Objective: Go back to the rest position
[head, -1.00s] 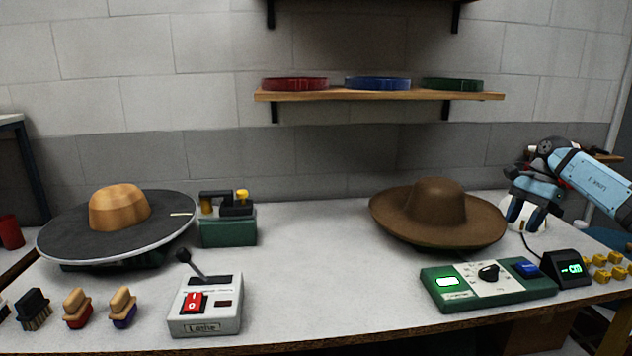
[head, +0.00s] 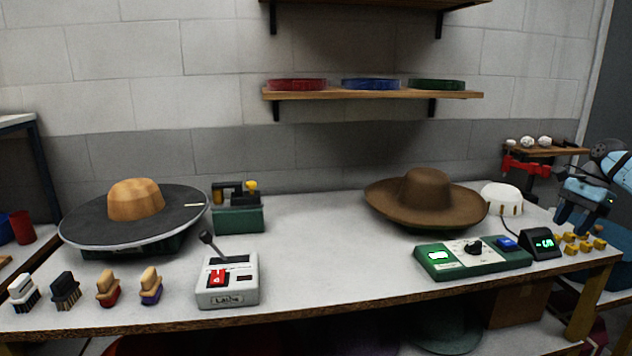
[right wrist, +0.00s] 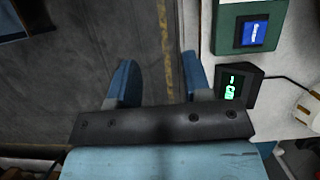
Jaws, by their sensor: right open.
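My right gripper (head: 577,222) is at the right edge of the head view, above the table's right end near several yellow pieces. In the right wrist view its two blue fingers (right wrist: 158,85) are apart with nothing between them, over the floor beside the table edge. My left gripper is not in view. A brown hat (head: 425,195) sits at the right of the table, behind a green control box (head: 455,268) with a dial and blue button. A small black display (head: 543,243) stands beside that box.
A grey-brimmed hat with a tan crown (head: 135,205) sits at the left. A white switch box (head: 228,285) and several brushes (head: 107,287) line the front. A white dome (head: 502,198) stands behind the display. The table's middle is clear.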

